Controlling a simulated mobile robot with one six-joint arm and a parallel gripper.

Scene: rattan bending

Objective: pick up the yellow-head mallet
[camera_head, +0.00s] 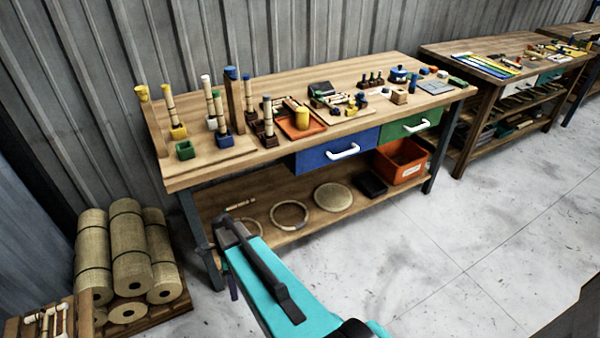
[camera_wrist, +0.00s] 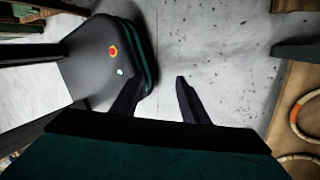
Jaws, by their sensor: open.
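No mallet can be made out for certain. At the left end of the workbench (camera_head: 350,78), in the head view, a yellow-topped piece (camera_head: 141,93) sits high on a wooden post, and a tan rod (camera_head: 170,104) stands upright in a yellow block (camera_head: 178,132). Either may be the yellow-head mallet; I cannot tell which. My gripper (camera_wrist: 157,84) is open and empty in the wrist view, with grey floor between its fingers. In the head view my arm reaches to the bench's front left, with its end low, below the tabletop and apart from these pieces.
More upright rods, a green block (camera_head: 185,150) and an orange tray (camera_head: 287,133) crowd the bench's left half. Rattan rings (camera_head: 289,214) lie on the lower shelf. An orange bin (camera_head: 402,165) sits below right. The floor in front is clear.

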